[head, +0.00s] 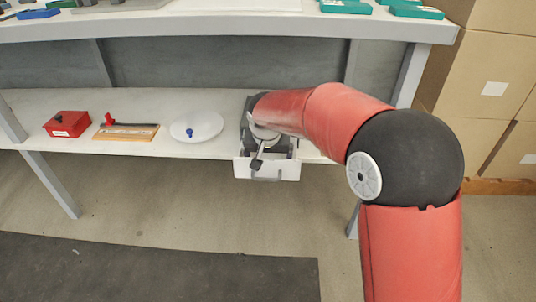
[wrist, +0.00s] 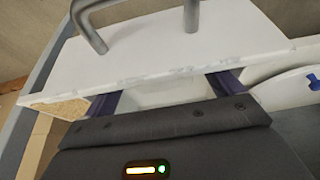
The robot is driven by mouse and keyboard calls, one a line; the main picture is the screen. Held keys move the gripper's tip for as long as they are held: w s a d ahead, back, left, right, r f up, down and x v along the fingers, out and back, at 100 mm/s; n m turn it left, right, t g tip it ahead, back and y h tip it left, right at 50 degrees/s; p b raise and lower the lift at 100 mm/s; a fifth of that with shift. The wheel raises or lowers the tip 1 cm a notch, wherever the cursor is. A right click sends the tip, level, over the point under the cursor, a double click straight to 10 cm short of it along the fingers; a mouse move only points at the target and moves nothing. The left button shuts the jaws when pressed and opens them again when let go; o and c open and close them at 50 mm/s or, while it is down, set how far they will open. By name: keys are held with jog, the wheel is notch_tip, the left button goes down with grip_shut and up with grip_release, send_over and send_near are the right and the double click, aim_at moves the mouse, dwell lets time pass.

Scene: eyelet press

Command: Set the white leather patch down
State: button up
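My gripper (wrist: 165,92) is down in a white drawer (head: 243,168) at the lower shelf, behind the drawer's front panel (wrist: 180,50). Its two dark purple fingers stand wide apart in the wrist view, and their tips are hidden behind the panel. A pale surface (wrist: 165,95) shows between the fingers. I cannot tell whether it is the white leather patch or the drawer's inside. The patch cannot be made out clearly in either view. In the head view my arm covers much of the spot.
On the lower shelf (head: 100,98) stand a white round dish (head: 208,122) with a blue-knobbed piece (head: 189,132), a wooden board (head: 125,133) with a red-ended tool, and a red box (head: 67,124). The worktop (head: 240,27) overhangs the shelf. Cardboard boxes (head: 490,70) stand at right.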

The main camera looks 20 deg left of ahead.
jog(key=shift+s+r, duration=0.15)
jog(key=shift+r, duration=0.45)
jog(key=p+v, duration=0.2)
jog(key=v, duration=0.9)
jog(key=shift+s+d, duration=0.1)
jog(key=shift+s, duration=0.05)
